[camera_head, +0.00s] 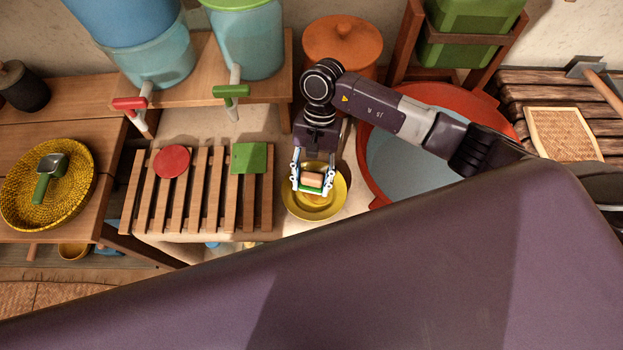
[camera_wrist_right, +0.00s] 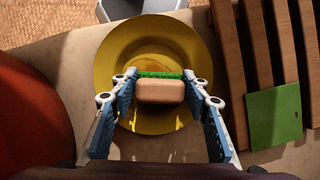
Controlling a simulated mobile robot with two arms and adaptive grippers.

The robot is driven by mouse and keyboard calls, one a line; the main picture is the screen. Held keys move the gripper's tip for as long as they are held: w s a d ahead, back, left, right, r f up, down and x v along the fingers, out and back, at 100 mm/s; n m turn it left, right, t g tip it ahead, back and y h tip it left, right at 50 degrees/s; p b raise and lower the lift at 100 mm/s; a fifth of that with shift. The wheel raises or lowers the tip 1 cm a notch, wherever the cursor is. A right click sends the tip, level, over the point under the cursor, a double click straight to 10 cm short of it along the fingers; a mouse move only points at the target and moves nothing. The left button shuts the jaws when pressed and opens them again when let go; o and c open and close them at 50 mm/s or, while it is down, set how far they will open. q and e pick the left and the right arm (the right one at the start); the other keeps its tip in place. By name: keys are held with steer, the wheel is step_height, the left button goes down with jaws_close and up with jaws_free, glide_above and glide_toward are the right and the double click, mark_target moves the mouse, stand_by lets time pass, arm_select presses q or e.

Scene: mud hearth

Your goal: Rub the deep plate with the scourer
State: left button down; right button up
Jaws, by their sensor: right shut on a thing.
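The deep plate (camera_head: 294,207) is yellow and sits on the pale ledge between the slatted rack and the red basin. It also fills the middle of the right wrist view (camera_wrist_right: 111,62). My right gripper (camera_head: 313,184) is over the plate, shut on the scourer (camera_head: 313,179), a small block with a tan body and a green layer. In the right wrist view the scourer (camera_wrist_right: 160,91) sits between the blue fingers, above or on the plate's hollow; I cannot tell if it touches. My left gripper is not in view.
The slatted wooden rack (camera_head: 217,190) holds a red disc (camera_head: 171,162) and a green square (camera_head: 249,158). The red basin (camera_head: 375,188) of water stands close right of the plate. Dispensers with red and green taps (camera_head: 231,91) stand behind. My purple body covers the foreground.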

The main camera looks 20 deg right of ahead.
steer(key=shift+f+b, duration=0.35)
